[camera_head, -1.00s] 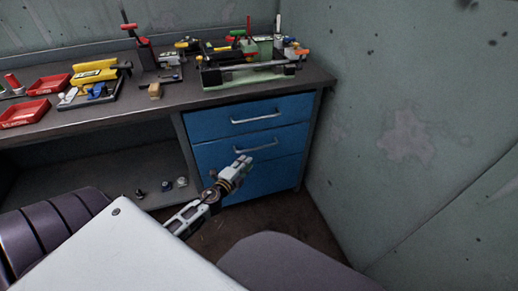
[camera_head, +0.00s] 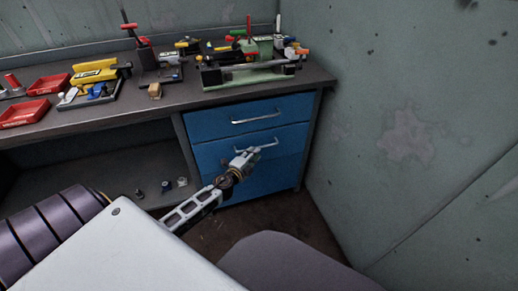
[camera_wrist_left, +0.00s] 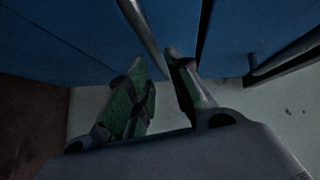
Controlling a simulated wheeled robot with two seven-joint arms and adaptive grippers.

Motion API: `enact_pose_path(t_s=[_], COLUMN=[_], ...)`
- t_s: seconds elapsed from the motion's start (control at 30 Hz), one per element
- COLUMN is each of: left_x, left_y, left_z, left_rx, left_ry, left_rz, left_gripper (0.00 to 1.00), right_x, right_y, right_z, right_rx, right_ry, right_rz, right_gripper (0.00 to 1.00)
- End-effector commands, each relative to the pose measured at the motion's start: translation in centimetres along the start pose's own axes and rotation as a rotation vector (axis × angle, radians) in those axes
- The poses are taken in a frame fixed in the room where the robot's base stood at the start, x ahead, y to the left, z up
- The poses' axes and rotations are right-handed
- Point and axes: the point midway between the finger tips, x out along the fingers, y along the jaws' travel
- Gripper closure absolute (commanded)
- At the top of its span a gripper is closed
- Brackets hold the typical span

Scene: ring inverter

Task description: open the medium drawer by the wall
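The blue drawer unit stands under the bench beside the wall. Its middle drawer (camera_head: 213,154) has a silver bar handle (camera_head: 270,145), partly hidden behind my left gripper. My left gripper (camera_head: 248,153) is at this handle in the head view. In the left wrist view the two fingers (camera_wrist_left: 154,62) are apart. A handle bar (camera_wrist_left: 143,28) runs into the gap between their tips. I cannot tell whether they touch it. The middle drawer looks shut or nearly so. My right gripper is not in view.
The top drawer (camera_head: 222,123) with its own handle (camera_head: 256,117) is shut above. The green wall (camera_head: 420,150) rises close on the right. The bench top (camera_head: 165,103) holds red trays and tools. Small objects lie on the shelf (camera_head: 100,178) at left.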

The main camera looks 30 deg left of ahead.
Motion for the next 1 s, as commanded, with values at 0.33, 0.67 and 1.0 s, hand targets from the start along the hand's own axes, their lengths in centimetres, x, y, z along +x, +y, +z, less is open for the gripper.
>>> enact_pose_path(t_s=[0.33,0.67,1.0], left_x=[2.6,4.8,5.8], left_y=[0.0,0.0,0.0], left_z=[0.1,0.1,0.0], left_rx=[0.001,0.001,0.001], left_ry=[-0.001,0.0,0.0], left_rz=[-0.001,-0.001,0.0], left_gripper=[0.79,0.79,0.79], right_x=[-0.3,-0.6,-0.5], right_y=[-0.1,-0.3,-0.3], right_z=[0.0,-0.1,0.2], right_rx=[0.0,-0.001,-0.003], right_ry=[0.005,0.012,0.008], right_rz=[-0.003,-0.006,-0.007], right_gripper=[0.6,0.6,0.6])
